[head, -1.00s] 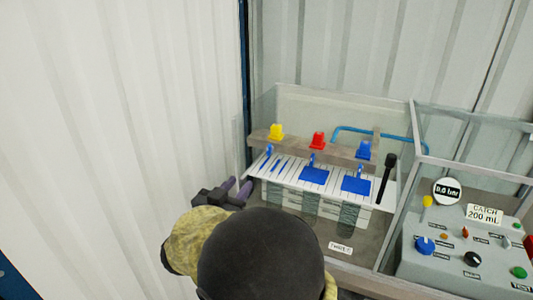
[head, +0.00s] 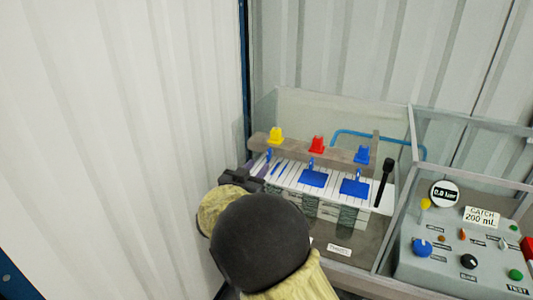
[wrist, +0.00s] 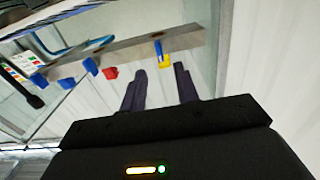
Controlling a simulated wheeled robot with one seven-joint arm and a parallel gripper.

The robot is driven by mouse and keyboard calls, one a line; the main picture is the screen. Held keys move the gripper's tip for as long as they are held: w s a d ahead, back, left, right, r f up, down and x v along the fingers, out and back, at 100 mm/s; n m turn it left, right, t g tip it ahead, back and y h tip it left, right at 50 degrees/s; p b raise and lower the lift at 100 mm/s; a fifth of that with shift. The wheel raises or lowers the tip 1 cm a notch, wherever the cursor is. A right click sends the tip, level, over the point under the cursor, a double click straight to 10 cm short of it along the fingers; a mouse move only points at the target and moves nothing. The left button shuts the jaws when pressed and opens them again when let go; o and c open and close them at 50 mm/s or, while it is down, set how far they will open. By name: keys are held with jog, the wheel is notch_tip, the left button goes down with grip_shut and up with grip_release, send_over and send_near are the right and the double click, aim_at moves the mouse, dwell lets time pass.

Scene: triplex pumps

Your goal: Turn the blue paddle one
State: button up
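Blue paddles stand in a row on the white striped pump top (head: 331,193). The left one (head: 268,154) is below the yellow cap (head: 276,135). The middle one (head: 312,162) is below the red cap (head: 317,144), and the right one (head: 358,173) is below the blue cap (head: 362,154). In the wrist view, a blue paddle (wrist: 158,47) shows beside the yellow cap (wrist: 165,62). My gripper (wrist: 160,72) is open and empty, its dark fingers apart and pointing toward that paddle, with no contact visible. In the head view my arm partly hides the gripper at the pump's left end.
A beam (head: 340,153) carries the caps behind the paddles. A black-knobbed lever (head: 383,183) stands at the pump's right. Clear panels (head: 300,103) enclose the pump. A grey control box (head: 455,250) is at the right. A corrugated wall (head: 120,150) bounds the left.

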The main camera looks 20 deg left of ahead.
aim_at(267, 155)
jog(key=w, duration=0.2)
jog(key=w+p, duration=0.1)
jog(key=w, duration=0.4)
jog(key=shift+w+d, duration=0.25)
jog(key=shift+d, duration=0.05)
grip_shut()
